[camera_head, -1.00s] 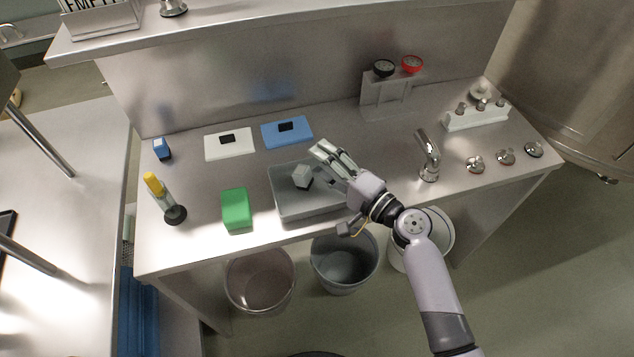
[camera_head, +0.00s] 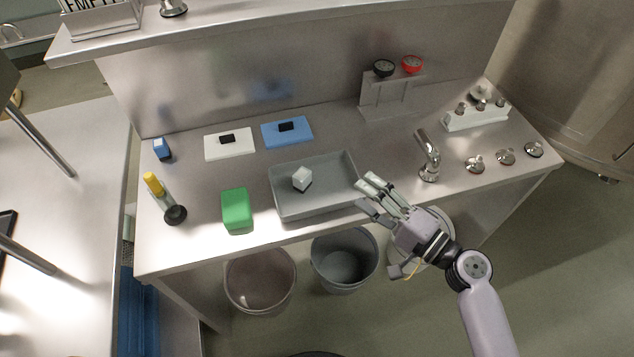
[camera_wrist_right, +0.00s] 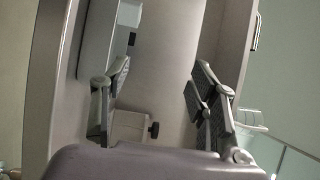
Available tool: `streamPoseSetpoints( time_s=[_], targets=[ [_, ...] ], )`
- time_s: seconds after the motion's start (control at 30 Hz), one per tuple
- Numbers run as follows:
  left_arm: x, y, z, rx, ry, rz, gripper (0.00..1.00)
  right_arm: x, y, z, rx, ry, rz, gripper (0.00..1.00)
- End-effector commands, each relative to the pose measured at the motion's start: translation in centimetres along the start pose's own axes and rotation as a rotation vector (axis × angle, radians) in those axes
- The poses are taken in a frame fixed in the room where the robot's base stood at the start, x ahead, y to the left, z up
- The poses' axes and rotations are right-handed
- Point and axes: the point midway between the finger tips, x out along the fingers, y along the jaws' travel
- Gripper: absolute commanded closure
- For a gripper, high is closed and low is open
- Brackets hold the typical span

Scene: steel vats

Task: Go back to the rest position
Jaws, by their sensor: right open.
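My right gripper (camera_head: 372,196) is open and empty at the front edge of the steel counter (camera_head: 230,262), just right of the grey tray. Its two spread fingers (camera_wrist_right: 160,95) show in the right wrist view with nothing between them. The grey tray (camera_head: 335,202) lies on the counter with a small light grey block (camera_head: 302,179) inside it. My left gripper does not show in any view.
A green block (camera_head: 237,210) and a yellow-topped bottle (camera_head: 154,184) stand left of the tray. A steel tap (camera_head: 428,155) stands right of it. Bins (camera_head: 343,262) stand below the counter's front edge. Floor at the lower right is free.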

Motion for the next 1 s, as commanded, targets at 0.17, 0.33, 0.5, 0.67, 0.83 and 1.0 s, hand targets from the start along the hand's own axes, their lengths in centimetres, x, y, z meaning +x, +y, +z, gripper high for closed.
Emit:
streamPoseSetpoints(
  time_s=[0.17,0.33,0.5,0.67,0.83,1.0],
  targets=[
    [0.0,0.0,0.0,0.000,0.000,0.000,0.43,0.0,0.0,0.0,0.000,0.000,0.000,0.46],
    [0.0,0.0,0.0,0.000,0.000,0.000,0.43,0.0,0.1,0.1,-0.006,-0.004,0.004,0.46],
    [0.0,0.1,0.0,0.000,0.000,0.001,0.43,-0.4,1.2,2.9,-0.133,-0.081,0.087,0.46],
    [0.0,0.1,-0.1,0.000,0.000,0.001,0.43,-2.3,4.5,7.3,-0.390,-0.229,0.296,0.46],
    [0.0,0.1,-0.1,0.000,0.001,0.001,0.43,-6.6,8.5,9.3,-0.643,-0.363,0.589,0.46],
    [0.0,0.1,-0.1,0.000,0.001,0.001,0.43,-11.6,10.8,8.8,-0.802,-0.433,0.869,0.46]
  ],
)
